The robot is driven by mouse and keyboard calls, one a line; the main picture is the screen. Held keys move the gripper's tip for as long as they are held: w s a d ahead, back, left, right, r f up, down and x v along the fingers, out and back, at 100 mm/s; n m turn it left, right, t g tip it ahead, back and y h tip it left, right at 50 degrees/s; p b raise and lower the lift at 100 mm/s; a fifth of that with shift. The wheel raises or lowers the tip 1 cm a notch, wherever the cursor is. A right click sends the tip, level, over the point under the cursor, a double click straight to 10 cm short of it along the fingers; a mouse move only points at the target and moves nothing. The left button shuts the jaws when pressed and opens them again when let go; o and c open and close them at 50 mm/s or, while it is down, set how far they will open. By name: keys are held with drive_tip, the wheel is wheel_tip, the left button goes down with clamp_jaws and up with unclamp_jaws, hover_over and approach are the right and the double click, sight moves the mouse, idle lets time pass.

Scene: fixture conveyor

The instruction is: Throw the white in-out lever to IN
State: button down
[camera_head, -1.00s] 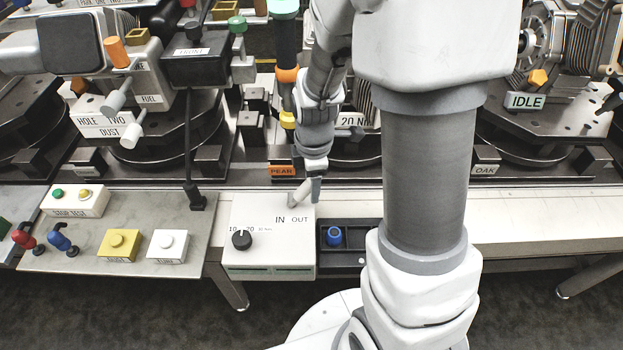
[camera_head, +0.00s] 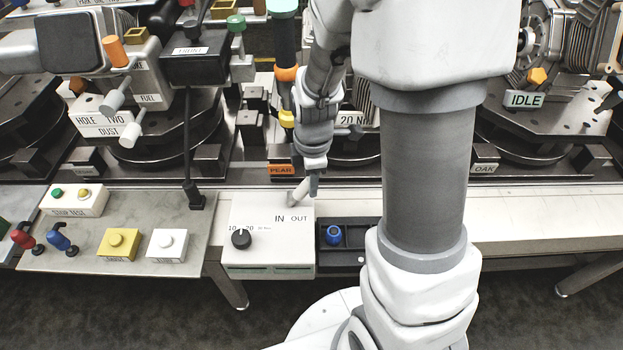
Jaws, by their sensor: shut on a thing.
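The white in-out lever (camera_head: 298,194) stands at the back of a white control box (camera_head: 268,256), close to the printed words IN and OUT. It leans up and to the right, toward the OUT side. My gripper (camera_head: 312,184) is shut on the upper end of the lever, which its fingers partly hide. The IN label (camera_head: 280,219) is left of the OUT label (camera_head: 299,218).
A black knob (camera_head: 241,239) sits on the same box. A black tray (camera_head: 350,245) with a blue part (camera_head: 333,234) stands right of it. Yellow (camera_head: 117,244) and white (camera_head: 167,245) button boxes are on the left. A black post (camera_head: 190,150) rises behind.

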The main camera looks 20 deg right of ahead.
drive_tip(key=shift+r, duration=0.1)
idle(0.8)
drive_tip(key=a+h+p, duration=0.1)
drive_tip(key=r+h+p, duration=0.1)
drive_tip(key=shift+w+a+g+p, duration=0.3)
drive_tip(key=shift+a+p, duration=0.05)
drive_tip(key=shift+p, duration=0.05)
drive_tip(key=a+h+p, duration=0.1)
drive_tip(key=w+a+g+h+p, duration=0.1)
drive_tip(key=a+h, duration=0.1)
drive_tip(key=shift+r, duration=0.15)
drive_tip(key=shift+w+a+f+n+g+h, duration=0.1)
drive_tip(key=shift+w+a+f+g+h, duration=0.2)
drive_tip(key=shift+a+h, duration=0.65)
drive_tip(key=shift+w+a+f+n+g+h, duration=0.1)
drive_tip(key=shift+w+a+f+g+h, duration=0.15)
drive_tip(key=shift+a+h, duration=0.65)
drive_tip(key=shift+w+a+f+n+g+h, duration=0.15)
drive_tip(key=shift+a+g+h, duration=0.3)
drive_tip(key=shift+h, duration=0.9)
drive_tip(key=shift+f, duration=0.1)
drive_tip(key=c, duration=0.6)
unclamp_jaws()
drive_tip(key=shift+a, duration=0.1)
